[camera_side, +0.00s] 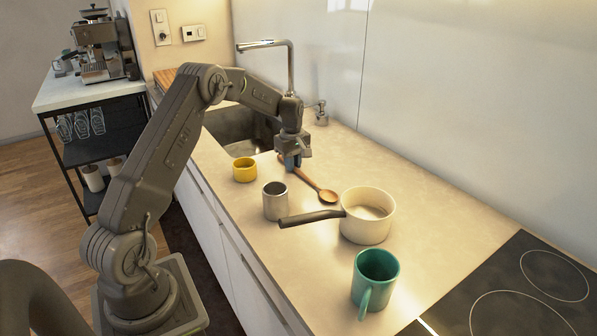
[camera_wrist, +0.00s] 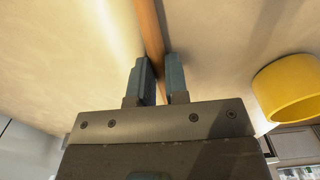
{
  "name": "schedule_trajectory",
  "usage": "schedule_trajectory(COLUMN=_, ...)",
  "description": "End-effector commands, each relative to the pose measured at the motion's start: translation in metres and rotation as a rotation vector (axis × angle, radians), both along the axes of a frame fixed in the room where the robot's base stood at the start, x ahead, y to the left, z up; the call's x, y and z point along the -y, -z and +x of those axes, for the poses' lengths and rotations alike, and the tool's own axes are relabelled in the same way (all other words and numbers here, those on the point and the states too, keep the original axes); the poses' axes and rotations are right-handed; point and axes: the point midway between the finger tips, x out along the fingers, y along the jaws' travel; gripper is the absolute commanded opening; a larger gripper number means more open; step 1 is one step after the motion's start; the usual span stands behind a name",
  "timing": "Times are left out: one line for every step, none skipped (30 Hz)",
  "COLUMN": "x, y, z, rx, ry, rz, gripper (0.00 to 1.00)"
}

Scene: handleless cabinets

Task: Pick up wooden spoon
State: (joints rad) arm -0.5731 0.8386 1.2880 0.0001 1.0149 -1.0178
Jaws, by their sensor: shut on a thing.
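The wooden spoon (camera_side: 327,195) lies on the beige counter, its bowl toward the white saucepan and its handle running back to my gripper. My gripper (camera_side: 291,164) points down at the handle near the sink. In the wrist view, the wooden handle (camera_wrist: 149,30) passes between the two blue-grey fingers of my gripper (camera_wrist: 158,78), which are shut on it. The spoon's bowl is outside the wrist view. I cannot tell whether the handle is lifted off the counter.
A yellow cup (camera_side: 244,170) stands left of my gripper and also shows in the wrist view (camera_wrist: 288,88). A metal cup (camera_side: 275,203), the white saucepan (camera_side: 366,226) with its dark handle, and a teal mug (camera_side: 375,280) stand nearer. The sink (camera_side: 236,128) and faucet are behind.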

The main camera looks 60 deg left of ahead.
Motion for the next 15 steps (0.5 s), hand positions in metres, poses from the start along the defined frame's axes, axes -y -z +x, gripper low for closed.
schedule_trajectory(x=0.000, y=0.000, z=0.000, rx=0.000, ry=0.000, rz=0.000, gripper=0.00)
schedule_trajectory(x=0.000, y=-0.001, z=0.000, rx=0.001, ry=0.000, rz=0.000, gripper=0.00)
schedule_trajectory(x=0.000, y=-0.001, z=0.000, rx=0.001, ry=0.000, rz=0.000, gripper=0.00)
schedule_trajectory(x=0.000, y=-0.002, z=0.000, rx=0.001, ry=0.000, rz=0.000, gripper=0.00)
schedule_trajectory(x=0.000, y=-0.003, z=0.000, rx=0.001, ry=0.000, rz=0.001, gripper=0.00)
schedule_trajectory(x=0.000, y=-0.005, z=0.000, rx=0.002, ry=0.000, rz=0.001, gripper=0.00)
schedule_trajectory(x=0.000, y=-0.008, z=0.001, rx=0.002, ry=0.000, rz=0.001, gripper=0.00)
schedule_trajectory(x=0.000, y=-0.010, z=0.001, rx=0.003, ry=0.000, rz=0.002, gripper=0.00)
schedule_trajectory(x=0.000, y=-0.014, z=0.001, rx=0.003, ry=0.000, rz=0.001, gripper=0.00)
schedule_trajectory(x=0.000, y=-0.017, z=0.000, rx=0.002, ry=0.000, rz=0.001, gripper=0.00)
schedule_trajectory(x=0.000, y=-0.021, z=0.001, rx=0.003, ry=0.000, rz=0.001, gripper=0.00)
schedule_trajectory(x=-0.001, y=-0.028, z=0.001, rx=0.004, ry=0.000, rz=0.003, gripper=0.00)
schedule_trajectory(x=-0.001, y=-0.034, z=0.001, rx=0.004, ry=0.000, rz=0.003, gripper=0.00)
schedule_trajectory(x=-0.001, y=-0.039, z=0.001, rx=0.005, ry=0.000, rz=0.003, gripper=0.00)
schedule_trajectory(x=-0.003, y=-0.046, z=-0.002, rx=0.003, ry=-0.002, rz=0.002, gripper=0.00)
